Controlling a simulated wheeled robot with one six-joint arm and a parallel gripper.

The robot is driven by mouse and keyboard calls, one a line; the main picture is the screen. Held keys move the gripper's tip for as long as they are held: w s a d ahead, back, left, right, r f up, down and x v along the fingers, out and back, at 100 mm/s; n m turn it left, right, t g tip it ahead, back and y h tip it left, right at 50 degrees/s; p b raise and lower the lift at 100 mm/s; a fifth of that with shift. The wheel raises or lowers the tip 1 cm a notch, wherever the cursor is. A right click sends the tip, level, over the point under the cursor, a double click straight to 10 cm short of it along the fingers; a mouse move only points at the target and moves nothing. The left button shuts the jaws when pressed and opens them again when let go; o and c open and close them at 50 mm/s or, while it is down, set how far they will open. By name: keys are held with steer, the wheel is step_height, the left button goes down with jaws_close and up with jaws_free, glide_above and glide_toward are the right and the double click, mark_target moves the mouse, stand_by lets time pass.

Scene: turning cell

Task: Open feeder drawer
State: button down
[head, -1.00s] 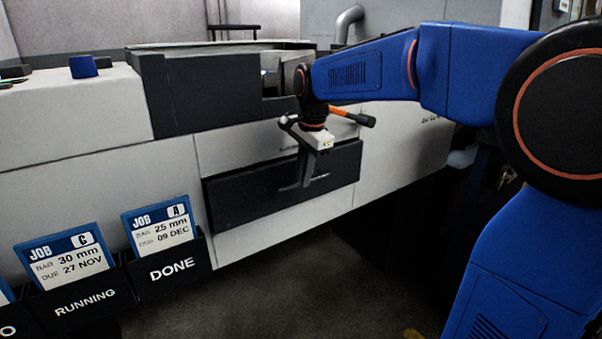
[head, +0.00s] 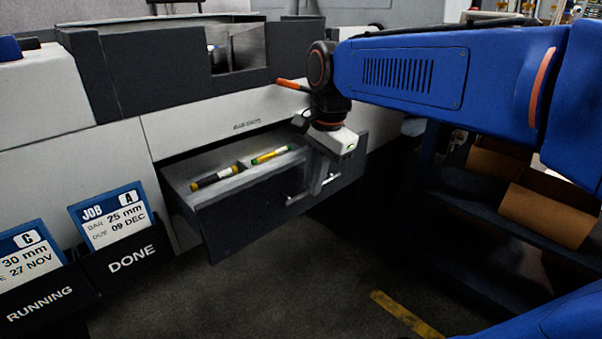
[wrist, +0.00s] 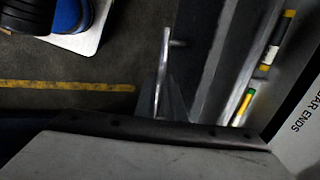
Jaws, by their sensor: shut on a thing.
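The feeder drawer (head: 245,217) is a dark-fronted drawer low in the machine, and it stands pulled out with its inside showing. Its pale bar handle (head: 297,198) is on the front, toward the right, and also shows in the wrist view (wrist: 165,55). My gripper (head: 318,183) reaches down from above and is shut on the handle. Inside the drawer lie a bar piece with yellow and dark bands (head: 215,178) and one with green and yellow ends (head: 270,155). The gripper body hides part of the drawer's right end.
Job card holders marked RUNNING (head: 40,303) and DONE (head: 130,258) stand at the left. Floor (head: 270,285) in front of the drawer is clear, with a yellow line (head: 405,315).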

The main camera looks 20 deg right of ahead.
steer(key=shift+s+d, duration=0.15)
steer(key=shift+s, duration=0.2)
steer(key=shift+r, duration=0.1)
steer(key=c, duration=1.8)
jaws_free()
steer(key=shift+c, duration=0.2)
steer(key=s+d+r, duration=0.1)
steer(key=s+r, duration=0.2)
steer(key=r, duration=1.4)
steer(key=shift+s, duration=0.15)
steer(key=s+f+n+t, duration=0.1)
steer(key=f+n, duration=0.3)
steer(key=f, duration=0.5)
steer(key=s+f+n+t, duration=0.1)
steer(key=s+f+n, duration=0.3)
steer(key=f, duration=0.5)
steer(key=s+f+n, duration=0.3)
steer(key=f+n, duration=0.3)
steer(key=f, duration=0.4)
steer(key=shift+s+a+t+h, duration=0.2)
steer(key=shift+t+h, duration=0.1)
steer(key=shift+t, duration=0.1)
